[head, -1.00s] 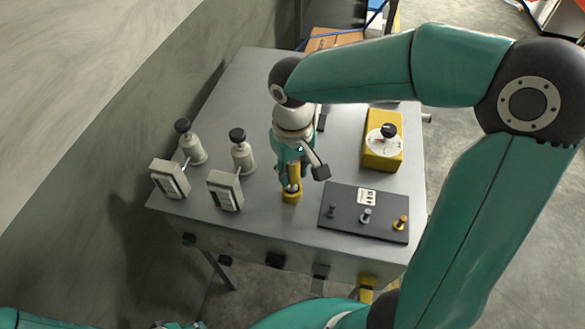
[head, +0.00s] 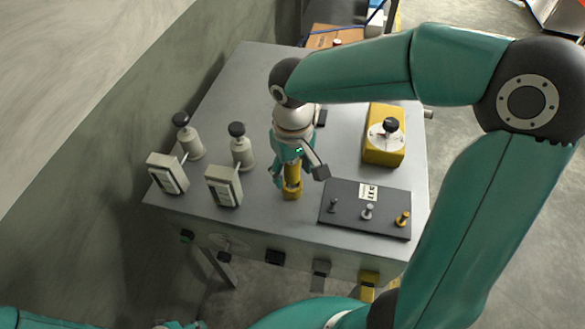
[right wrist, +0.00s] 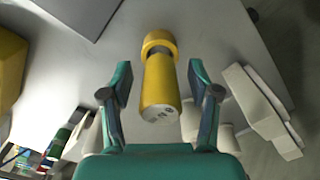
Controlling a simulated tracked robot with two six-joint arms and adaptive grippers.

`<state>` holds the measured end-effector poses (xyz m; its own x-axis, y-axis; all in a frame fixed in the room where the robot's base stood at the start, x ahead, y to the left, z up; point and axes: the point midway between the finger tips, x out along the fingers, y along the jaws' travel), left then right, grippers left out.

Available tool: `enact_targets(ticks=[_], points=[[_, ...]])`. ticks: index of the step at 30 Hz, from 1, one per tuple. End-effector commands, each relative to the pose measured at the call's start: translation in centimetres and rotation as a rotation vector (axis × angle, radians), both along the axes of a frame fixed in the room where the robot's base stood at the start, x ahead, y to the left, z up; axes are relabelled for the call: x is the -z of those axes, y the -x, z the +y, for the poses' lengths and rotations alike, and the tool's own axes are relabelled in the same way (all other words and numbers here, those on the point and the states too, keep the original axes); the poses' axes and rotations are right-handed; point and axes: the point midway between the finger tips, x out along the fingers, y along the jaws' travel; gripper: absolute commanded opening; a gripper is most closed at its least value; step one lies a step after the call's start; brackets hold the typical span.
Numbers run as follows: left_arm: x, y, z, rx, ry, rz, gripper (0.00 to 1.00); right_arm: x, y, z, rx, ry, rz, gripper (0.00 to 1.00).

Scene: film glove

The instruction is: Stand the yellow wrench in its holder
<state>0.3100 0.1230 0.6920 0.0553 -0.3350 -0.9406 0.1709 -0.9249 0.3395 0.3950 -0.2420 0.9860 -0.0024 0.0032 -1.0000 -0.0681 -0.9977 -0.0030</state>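The yellow wrench (head: 292,182) stands upright on the grey bench top, its wider yellow end down. In the right wrist view the wrench (right wrist: 160,82) shows its round marked top, between the fingers. My right gripper (head: 297,175) is open above and around it; the wrist view shows the right gripper (right wrist: 160,85) with a gap on each side of the wrench. A yellow holder (head: 368,279) is on the bench's front face, at right, beside a grey one (head: 321,270) and a black one (head: 275,257). My left gripper is not visible.
Two grey gauges (head: 167,173) (head: 224,186) with black-knobbed posts stand left of the wrench. A dark plate (head: 345,217) with several pegs lies to its right, and a yellow dial box (head: 384,150) stands behind that plate. A wall runs along the left.

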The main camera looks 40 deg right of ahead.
Motion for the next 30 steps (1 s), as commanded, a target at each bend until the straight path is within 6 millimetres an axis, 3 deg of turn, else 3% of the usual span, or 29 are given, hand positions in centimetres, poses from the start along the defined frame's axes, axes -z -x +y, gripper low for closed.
enact_targets(ticks=[8, 13, 24, 30], points=[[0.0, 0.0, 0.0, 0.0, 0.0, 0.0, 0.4, -0.1, 0.0, 0.0, 0.0, 0.0, 0.0, 0.62], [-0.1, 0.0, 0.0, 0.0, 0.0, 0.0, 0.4, -1.2, -0.1, 0.0, 0.0, 0.0, -0.003, 0.62], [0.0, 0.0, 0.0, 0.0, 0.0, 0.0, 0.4, -8.1, -0.2, 0.0, -0.001, -0.001, -0.005, 0.62], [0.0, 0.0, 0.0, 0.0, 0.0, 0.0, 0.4, -11.0, -0.2, 0.0, -0.001, 0.0, -0.002, 0.62]])
